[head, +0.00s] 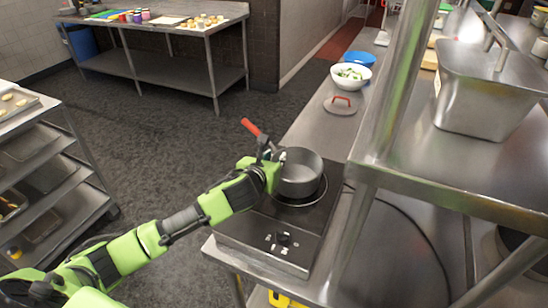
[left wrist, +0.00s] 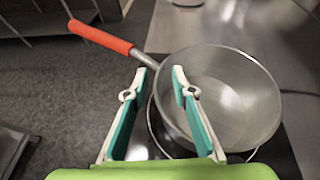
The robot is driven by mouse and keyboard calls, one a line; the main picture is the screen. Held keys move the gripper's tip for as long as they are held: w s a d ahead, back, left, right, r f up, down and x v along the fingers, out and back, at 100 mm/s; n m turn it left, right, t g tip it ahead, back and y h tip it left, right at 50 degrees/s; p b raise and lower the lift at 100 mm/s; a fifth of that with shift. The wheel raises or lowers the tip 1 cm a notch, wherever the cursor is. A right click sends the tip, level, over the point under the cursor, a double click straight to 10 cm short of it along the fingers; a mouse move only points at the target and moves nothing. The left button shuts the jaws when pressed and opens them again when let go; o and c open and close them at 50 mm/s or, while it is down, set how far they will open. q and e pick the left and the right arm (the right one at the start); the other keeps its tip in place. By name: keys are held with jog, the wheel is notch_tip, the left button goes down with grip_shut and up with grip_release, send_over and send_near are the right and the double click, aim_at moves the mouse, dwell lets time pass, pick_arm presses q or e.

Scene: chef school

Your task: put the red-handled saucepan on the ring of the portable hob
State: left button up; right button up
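The red-handled saucepan (head: 301,172) is a grey metal pan, upright on the portable hob (head: 265,238), over the ring (head: 309,202). Part of the ring shows beside the pan, also in the left wrist view (left wrist: 153,125); the pan hides the rest. Its red handle (head: 251,127) points away to the upper left and shows in the left wrist view (left wrist: 100,38). My left gripper (head: 274,156) is at the pan's handle side. In the left wrist view its fingers (left wrist: 159,76) are apart, with the pan's near wall between or below them; contact is unclear. My right gripper is out of view.
A red-handled lid (head: 341,105), a white bowl of green food (head: 351,75) and a blue bowl (head: 359,58) stand farther along the counter. A steel shelf post (head: 385,95) and a raised shelf with a steel container (head: 490,90) stand right of the hob.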

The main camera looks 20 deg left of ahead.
pick_arm(q)
jog(key=b+v, duration=0.1)
jog(key=v, duration=1.1)
jog(key=shift+s, duration=0.1)
dwell(0.4)
